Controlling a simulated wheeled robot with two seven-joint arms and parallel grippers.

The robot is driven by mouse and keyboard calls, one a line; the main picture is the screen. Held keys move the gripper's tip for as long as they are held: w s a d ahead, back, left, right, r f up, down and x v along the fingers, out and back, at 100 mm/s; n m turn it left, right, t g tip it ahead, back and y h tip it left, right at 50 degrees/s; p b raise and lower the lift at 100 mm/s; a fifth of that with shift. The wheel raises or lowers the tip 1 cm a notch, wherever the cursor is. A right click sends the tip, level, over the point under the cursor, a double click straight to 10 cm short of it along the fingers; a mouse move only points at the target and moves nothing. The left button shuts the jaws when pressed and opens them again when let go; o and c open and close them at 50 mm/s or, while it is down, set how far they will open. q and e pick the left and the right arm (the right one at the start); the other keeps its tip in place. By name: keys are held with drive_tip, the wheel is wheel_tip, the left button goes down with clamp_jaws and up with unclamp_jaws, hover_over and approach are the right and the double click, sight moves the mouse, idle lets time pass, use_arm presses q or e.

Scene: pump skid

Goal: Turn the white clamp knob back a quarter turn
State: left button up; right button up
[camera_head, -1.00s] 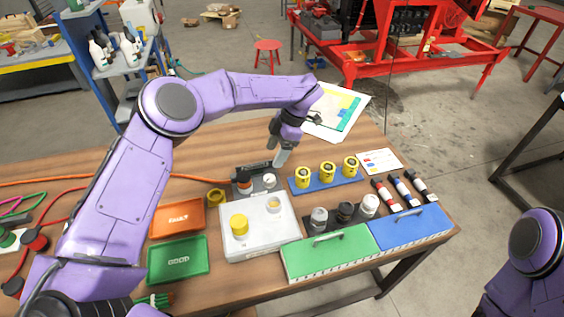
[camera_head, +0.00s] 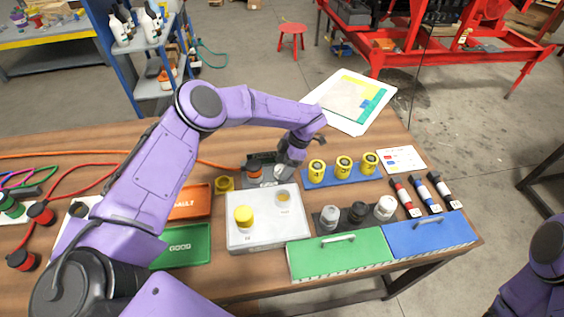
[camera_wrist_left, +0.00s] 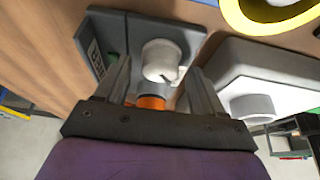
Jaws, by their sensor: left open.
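The white clamp knob (camera_wrist_left: 160,58) is round with a small notch, and sits on a dark grey clamp block (camera_wrist_left: 105,35) in the left wrist view. My left gripper (camera_wrist_left: 159,68) is open, with one finger on each side of the knob; I cannot tell whether they touch it. In the head view, my left gripper (camera_head: 281,169) is over the clamp block and largely hides the knob. An orange and black knob (camera_head: 254,169) stands beside it, and its orange part (camera_wrist_left: 151,102) shows between the fingers. My right gripper is out of view.
A blue rack (camera_head: 330,178) with yellow parts is to the right. Green (camera_head: 182,246) and orange-red (camera_head: 191,202) trays lie left of the box.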

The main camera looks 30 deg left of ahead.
use_arm(q)
drive_tip(key=shift+a+f, duration=0.1)
drive_tip(key=shift+f, duration=0.15)
drive_tip(key=c, duration=1.1)
drive_tip(key=shift+o, duration=0.2)
drive_tip(key=shift+a, duration=0.1)
